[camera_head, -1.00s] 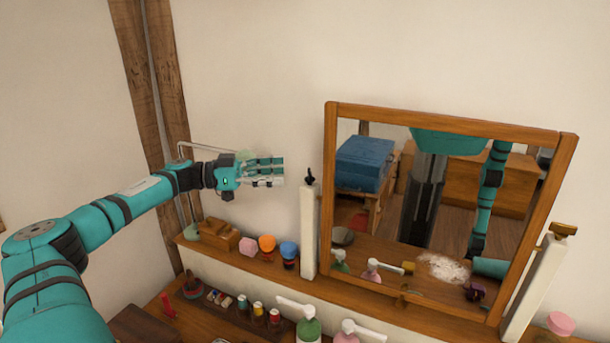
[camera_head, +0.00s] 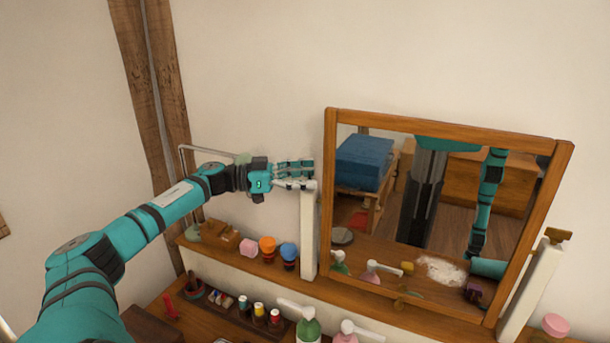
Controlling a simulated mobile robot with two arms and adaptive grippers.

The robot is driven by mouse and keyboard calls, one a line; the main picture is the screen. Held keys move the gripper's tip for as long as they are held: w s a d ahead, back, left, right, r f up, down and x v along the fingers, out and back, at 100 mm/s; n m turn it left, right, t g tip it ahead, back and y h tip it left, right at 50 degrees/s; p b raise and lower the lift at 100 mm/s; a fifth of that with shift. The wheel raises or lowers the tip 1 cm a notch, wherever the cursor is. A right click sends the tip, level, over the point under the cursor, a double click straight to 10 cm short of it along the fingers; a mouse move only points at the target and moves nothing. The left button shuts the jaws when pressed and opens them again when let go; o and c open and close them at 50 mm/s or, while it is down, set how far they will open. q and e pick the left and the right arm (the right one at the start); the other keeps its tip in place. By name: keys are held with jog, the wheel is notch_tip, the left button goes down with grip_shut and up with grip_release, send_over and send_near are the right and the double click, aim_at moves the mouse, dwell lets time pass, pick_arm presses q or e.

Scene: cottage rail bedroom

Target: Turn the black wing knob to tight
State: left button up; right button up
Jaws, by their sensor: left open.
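My left gripper (camera_head: 308,175) is open at the top of the left white post (camera_head: 308,235). Its fingers point right and its tips are over the post top, close to the left side of the mirror frame. The black wing knob, which stood on this post top, is hidden by the fingers now. I cannot tell whether they touch it or have it between them. My right gripper is not in view.
A wood-framed mirror (camera_head: 330,215) stands between the posts; the right post (camera_head: 530,285) carries a brown knob (camera_head: 558,235). Orange (camera_head: 267,246) and blue (camera_head: 289,252) capped jars sit on the shelf below my arm. Pump bottles (camera_head: 308,328) stand in front. The wall above is clear.

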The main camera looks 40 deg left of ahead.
pick_arm(q)
jog(key=c, duration=1.2)
jog(key=shift+r+h, duration=0.1)
jog(key=shift+h, duration=0.2)
jog(key=shift+m+g, duration=0.4)
jog(key=shift+g, duration=0.1)
jog(key=shift+m+g+h+p, duration=0.3)
jog(key=shift+h+p, duration=0.05)
jog(key=shift+h, duration=0.15)
jog(key=o, duration=1.2)
